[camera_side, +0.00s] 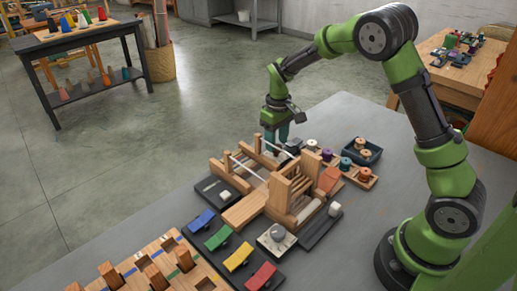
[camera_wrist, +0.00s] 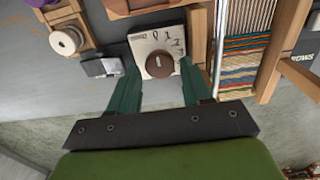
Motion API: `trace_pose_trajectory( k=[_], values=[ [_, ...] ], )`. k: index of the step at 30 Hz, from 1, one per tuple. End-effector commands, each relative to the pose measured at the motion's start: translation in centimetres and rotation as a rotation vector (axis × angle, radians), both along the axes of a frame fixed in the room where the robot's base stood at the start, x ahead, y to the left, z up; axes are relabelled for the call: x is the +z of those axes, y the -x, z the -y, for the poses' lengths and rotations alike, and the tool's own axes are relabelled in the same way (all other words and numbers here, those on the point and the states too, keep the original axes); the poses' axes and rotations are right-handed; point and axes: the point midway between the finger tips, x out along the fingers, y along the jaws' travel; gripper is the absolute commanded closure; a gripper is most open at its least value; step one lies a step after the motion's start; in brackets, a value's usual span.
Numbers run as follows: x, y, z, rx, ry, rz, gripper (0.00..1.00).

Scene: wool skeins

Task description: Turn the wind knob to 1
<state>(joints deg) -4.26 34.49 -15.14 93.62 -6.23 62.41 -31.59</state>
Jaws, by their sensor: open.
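In the wrist view, a round brown knob (camera_wrist: 160,67) sits on a pale square plate (camera_wrist: 142,46) marked 0, 1, 2 and 3. The plate's small label is too blurred to read. A small light mark shows on the knob, but I cannot tell which number it points to. My gripper (camera_wrist: 159,68) is open, with one green finger on each side of the knob; contact is not clear. In the side view, my gripper (camera_side: 275,152) points down behind the wooden loom (camera_side: 245,207), and I cannot make out this knob there.
A cream spool (camera_wrist: 66,39) and a dark block (camera_wrist: 101,67) lie left of the plate. Striped weaving (camera_wrist: 246,62) in a wooden frame stands close on the right. In the side view, another knob (camera_side: 278,232) sits at the front, near coloured pedals (camera_side: 239,257).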

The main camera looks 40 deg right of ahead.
Motion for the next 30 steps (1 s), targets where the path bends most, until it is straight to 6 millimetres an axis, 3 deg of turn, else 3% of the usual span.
trace_pose_trajectory(
  k=[5,14,22,30],
  values=[
    [-1.4,0.0,0.0,0.000,0.000,-0.001,0.51],
    [-1.6,0.0,0.0,-0.001,0.000,0.000,0.51],
    [-1.6,0.0,0.0,-0.001,0.000,0.000,0.91],
    [-1.5,0.0,0.0,-0.035,0.000,0.000,0.92]
  ],
)
